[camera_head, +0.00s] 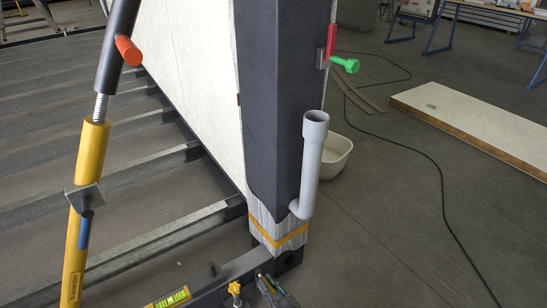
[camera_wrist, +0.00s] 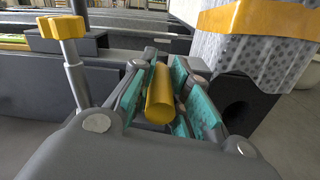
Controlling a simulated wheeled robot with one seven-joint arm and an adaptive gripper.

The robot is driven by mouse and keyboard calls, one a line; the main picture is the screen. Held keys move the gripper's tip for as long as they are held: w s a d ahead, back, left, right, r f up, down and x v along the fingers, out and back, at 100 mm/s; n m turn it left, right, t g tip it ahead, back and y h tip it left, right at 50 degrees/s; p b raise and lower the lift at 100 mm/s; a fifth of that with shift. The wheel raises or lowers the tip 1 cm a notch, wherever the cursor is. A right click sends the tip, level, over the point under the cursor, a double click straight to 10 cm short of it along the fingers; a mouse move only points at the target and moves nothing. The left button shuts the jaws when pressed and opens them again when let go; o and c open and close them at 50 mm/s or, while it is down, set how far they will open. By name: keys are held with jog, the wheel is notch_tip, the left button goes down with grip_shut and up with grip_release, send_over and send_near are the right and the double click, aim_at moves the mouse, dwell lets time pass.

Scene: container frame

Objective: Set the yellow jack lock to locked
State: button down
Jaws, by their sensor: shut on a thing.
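In the wrist view a short yellow cylinder, which looks like the yellow jack lock's handle (camera_wrist: 160,97), sits between the teal finger pads of my gripper (camera_wrist: 170,90). My gripper is shut on it, and its round end faces the camera. The part it is fixed to is mostly hidden by the fingers. In the head view my gripper (camera_head: 271,287) is at the bottom edge, low beside the foot of the dark post; the handle cannot be made out there.
A yellow star knob (camera_wrist: 62,28) on a grey stem stands left of my gripper. The dark post (camera_head: 280,110) has a wrapped foot with a yellow strap (camera_head: 280,240) and a grey pipe (camera_head: 311,165). A yellow prop (camera_head: 88,170) leans at left. Floor at right is mostly clear.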

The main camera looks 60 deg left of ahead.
jog(key=shift+f, duration=0.15)
jog(key=c, duration=1.3)
grip_release()
jog(key=shift+d, duration=0.1)
jog(key=d, duration=0.8)
jog(key=w+d, duration=0.1)
jog(key=d, duration=0.3)
